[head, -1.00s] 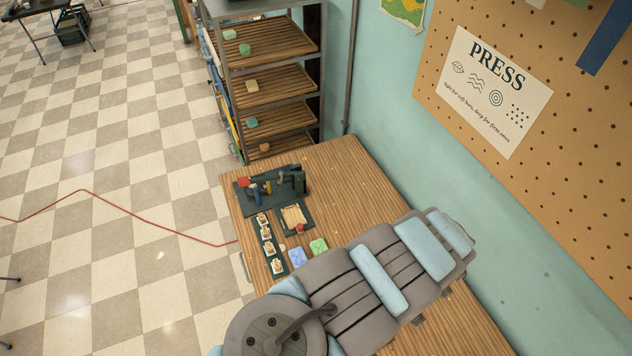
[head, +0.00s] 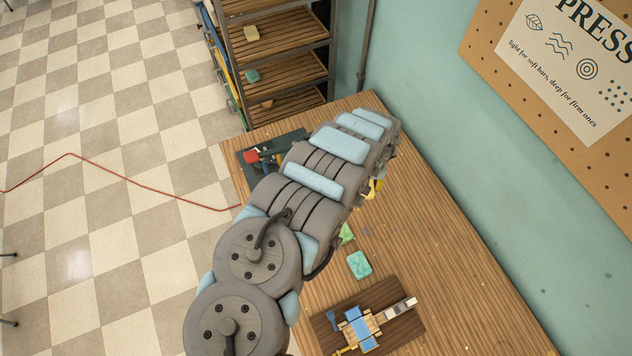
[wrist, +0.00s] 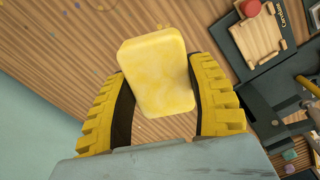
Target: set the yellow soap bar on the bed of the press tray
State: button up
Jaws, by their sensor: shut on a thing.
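In the wrist view, the yellow soap bar (wrist: 157,72) is between the two yellow ribbed fingers of my gripper (wrist: 156,88), which is shut on it. The bar is above the wooden bench. What looks like the press tray (wrist: 250,38), a pale wooden tray with a red knob, lies on a dark base to the right of the held bar and apart from it. The tray's wooden bed looks empty.
In the head view, a green soap (head: 346,232) and a teal soap (head: 358,264) lie on the bench (head: 440,240). A dark board with tools (head: 392,345) is in front. A shelf rack (head: 290,70) stands behind. The bench's right side is clear.

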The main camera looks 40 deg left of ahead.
jog(key=s+a+f+n+b, duration=0.1)
jog(key=s+a+f, duration=0.1)
jog(key=a, duration=0.3)
jog(key=s+a+f+n+b, duration=0.1)
jog(key=s+a+n, duration=0.1)
jog(key=a, duration=0.3)
jog(key=s+a+f+n, duration=0.2)
jog(key=s+a, duration=0.1)
jog(key=a, duration=0.3)
jog(key=shift+s+f+b, duration=0.35)
jog(key=shift+b, duration=0.05)
jog(key=shift+w+a+f+b, duration=0.1)
jog(key=shift+a+f+b, duration=0.05)
jog(key=shift+f+b, duration=2)
jog(key=shift+f, duration=0.75)
jog(key=shift+f, duration=0.5)
jog(key=o, duration=1.5)
jog(key=shift+r+p, duration=2.6)
jog(key=shift+r, duration=0.4)
